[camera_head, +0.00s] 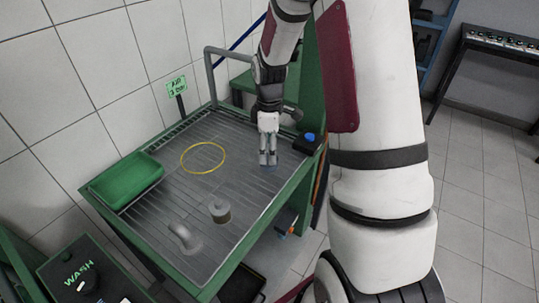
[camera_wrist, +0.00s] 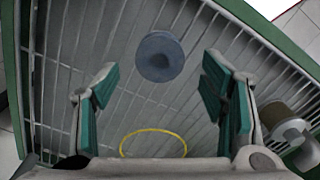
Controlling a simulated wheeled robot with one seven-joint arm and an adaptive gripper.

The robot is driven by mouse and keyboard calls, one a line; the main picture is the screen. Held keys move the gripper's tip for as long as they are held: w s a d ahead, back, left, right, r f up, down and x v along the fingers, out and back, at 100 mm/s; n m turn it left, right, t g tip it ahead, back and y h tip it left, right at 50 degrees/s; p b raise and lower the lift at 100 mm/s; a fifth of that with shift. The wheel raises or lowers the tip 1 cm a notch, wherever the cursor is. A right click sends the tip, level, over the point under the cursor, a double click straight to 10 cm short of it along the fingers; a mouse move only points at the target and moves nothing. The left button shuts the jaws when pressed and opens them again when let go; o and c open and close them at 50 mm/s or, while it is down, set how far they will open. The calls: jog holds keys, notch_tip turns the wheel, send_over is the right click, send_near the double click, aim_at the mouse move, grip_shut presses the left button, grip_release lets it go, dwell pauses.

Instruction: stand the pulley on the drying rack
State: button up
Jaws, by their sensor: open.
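The drying rack (camera_head: 160,205) is a slatted grey surface in a green frame; its slats also fill the wrist view (camera_wrist: 75,40). A round blue-grey piece with a darker centre, which looks like the pulley (camera_wrist: 159,57), sits on the slats. It appears centred between my fingers and beyond their tips. In the head view my gripper (camera_head: 268,158) points down over the rack's right part and mostly hides that piece. In the wrist view my gripper (camera_wrist: 160,82) is open, with nothing between its pads.
A yellow ring (camera_head: 203,144) marks a bare patch of the rack. A grey cylinder (camera_head: 220,211) and a curved pipe (camera_head: 184,238) stand near the front. A green tray (camera_head: 125,180) is at left, a black box with a blue button (camera_head: 308,144) at right.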

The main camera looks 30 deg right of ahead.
jog(key=s+a+r+m, duration=0.1)
jog(key=s+a+r, duration=0.1)
jog(key=r, duration=0.6)
jog(key=s+a+r+m, duration=0.1)
jog(key=s+a+r, duration=0.1)
jog(key=r, duration=0.5)
jog(key=s+a+r+m+t, duration=0.2)
jog(key=s+a+r+m, duration=0.2)
jog(key=s, duration=0.5)
jog(key=s+a+r+m+t, duration=0.2)
jog(key=s+a+r+m, duration=0.1)
jog(key=s+a, duration=0.4)
jog(key=shift+s+r+m+t, duration=0.35)
jog(key=shift+s+r, duration=0.25)
jog(key=shift+s, duration=0.95)
